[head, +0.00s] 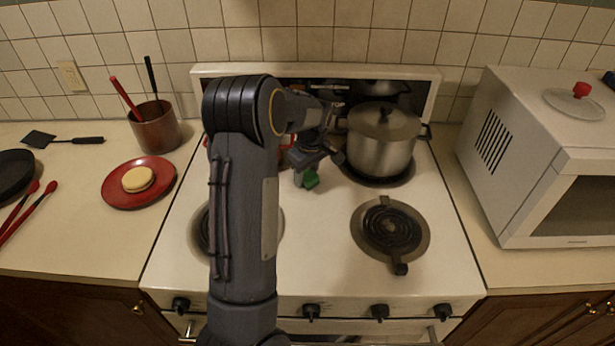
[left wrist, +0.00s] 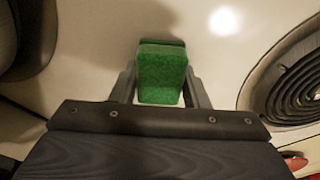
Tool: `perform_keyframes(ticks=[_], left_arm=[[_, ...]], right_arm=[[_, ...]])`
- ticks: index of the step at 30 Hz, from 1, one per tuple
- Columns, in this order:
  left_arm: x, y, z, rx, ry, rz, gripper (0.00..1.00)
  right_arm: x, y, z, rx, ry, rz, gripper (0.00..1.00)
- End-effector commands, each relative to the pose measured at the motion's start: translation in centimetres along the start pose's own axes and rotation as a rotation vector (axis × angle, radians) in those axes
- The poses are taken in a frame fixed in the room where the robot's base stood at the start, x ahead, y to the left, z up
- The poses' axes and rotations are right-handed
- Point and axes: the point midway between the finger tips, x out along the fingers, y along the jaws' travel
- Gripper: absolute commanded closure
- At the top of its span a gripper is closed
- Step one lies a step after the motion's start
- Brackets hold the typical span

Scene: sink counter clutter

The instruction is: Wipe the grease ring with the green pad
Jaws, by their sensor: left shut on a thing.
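The green pad (head: 311,179) is a small block over the middle of the white stove top, left of the pot. My left gripper (head: 306,170) is shut on it. In the left wrist view the green pad (left wrist: 161,76) sits between the two fingers (left wrist: 162,90), with the white enamel around it. I cannot tell whether the pad touches the surface. I cannot make out a grease ring; my arm and the pad hide part of the stove top. My right gripper is not in view.
A steel pot (head: 381,142) stands on the back right burner, close to my gripper. The front right burner (head: 391,229) is bare. A red plate (head: 120,192) and a utensil crock (head: 155,128) stand left; a microwave (head: 540,160) stands right. The stove's middle front is clear.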

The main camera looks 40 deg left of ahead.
Motion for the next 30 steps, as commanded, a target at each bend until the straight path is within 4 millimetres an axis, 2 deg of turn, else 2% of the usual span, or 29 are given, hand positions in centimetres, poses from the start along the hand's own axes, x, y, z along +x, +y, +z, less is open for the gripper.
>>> perform_keyframes(ticks=[21, 30], left_arm=[[0.4, 3.4, -3.3, -0.002, 0.001, 0.002, 0.80], [0.6, 3.7, -3.6, 0.000, 0.001, 0.002, 0.80]], right_arm=[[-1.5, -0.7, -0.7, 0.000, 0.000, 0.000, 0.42], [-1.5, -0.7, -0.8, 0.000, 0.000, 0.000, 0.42]])
